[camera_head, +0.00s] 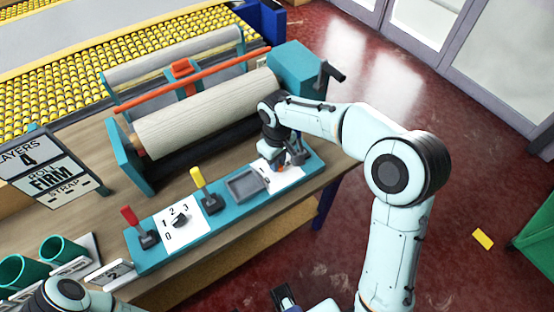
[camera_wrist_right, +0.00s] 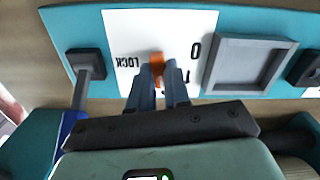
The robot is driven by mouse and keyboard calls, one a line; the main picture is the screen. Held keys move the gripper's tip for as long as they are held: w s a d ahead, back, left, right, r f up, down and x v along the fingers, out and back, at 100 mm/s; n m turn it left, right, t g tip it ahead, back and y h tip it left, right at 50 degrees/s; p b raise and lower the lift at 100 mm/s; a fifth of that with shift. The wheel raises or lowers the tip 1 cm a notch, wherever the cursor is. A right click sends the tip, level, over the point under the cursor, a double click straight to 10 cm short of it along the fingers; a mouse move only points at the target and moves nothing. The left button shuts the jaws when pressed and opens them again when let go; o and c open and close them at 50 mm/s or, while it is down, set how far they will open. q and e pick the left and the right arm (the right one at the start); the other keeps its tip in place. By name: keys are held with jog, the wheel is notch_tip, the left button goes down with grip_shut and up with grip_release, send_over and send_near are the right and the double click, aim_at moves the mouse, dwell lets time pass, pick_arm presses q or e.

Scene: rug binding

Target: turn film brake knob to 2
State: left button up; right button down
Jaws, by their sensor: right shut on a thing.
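My right gripper (camera_head: 278,165) reaches down onto a white dial plate (camera_head: 288,180) at the right end of the teal control panel. In the right wrist view its fingers (camera_wrist_right: 158,85) are shut on an orange knob (camera_wrist_right: 157,62). That plate (camera_wrist_right: 125,35) shows LOCK, 0 and a partly covered 1; its other marks are hidden. The knob's exact setting cannot be read. A second dial with a black knob (camera_head: 180,220) is marked 0, 1, 2 and 3. No film brake name is legible. A dark part at the bottom centre may be my left gripper (camera_head: 284,297); its jaws are unclear.
A red lever (camera_head: 130,217) and a yellow lever (camera_head: 198,178) stand on the panel (camera_head: 150,262). A grey recessed tray (camera_head: 245,185) lies beside the held knob. Behind is a large roll (camera_head: 205,115) with a red bar (camera_head: 195,77). Green cups (camera_head: 62,250) stand front left.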

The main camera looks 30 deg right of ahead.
jog(key=shift+w+r, duration=0.1)
jog(key=shift+r, duration=0.05)
dwell(0.3)
jog(key=c, duration=1.1)
grip_release()
notch_tip(320, 180, up, 13)
jog(key=shift+r+p, duration=0.2)
jog(key=shift+p, duration=0.9)
